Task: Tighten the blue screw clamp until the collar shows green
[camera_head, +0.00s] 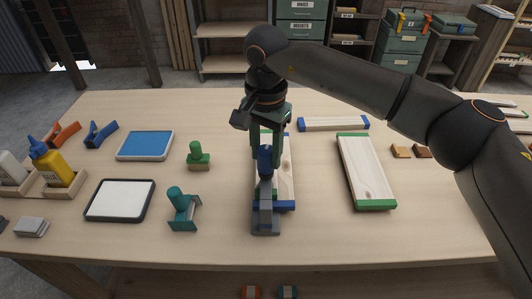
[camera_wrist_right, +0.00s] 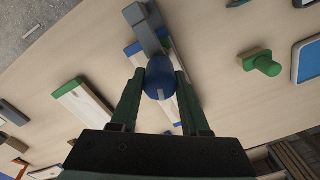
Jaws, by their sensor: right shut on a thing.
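The blue screw clamp has a blue knob (camera_head: 265,163) on top of a grey frame (camera_head: 266,215), near the middle front of the table. It is set over the end of a wooden board (camera_head: 288,178) with blue and green ends. My right gripper (camera_head: 267,150) comes down from above, its green fingers on both sides of the knob. In the right wrist view, the blue knob (camera_wrist_right: 159,78) with a pale mark sits between the fingertips, which are shut on it. The collar's colour cannot be made out. My left gripper is not in view.
A teal clamp-like piece (camera_head: 182,210) and a green knobbed block (camera_head: 198,157) stand to the left. Further left are a white pad (camera_head: 120,200), a blue pad (camera_head: 146,146) and a yellow bottle (camera_head: 55,167). A green-ended board (camera_head: 366,175) lies to the right.

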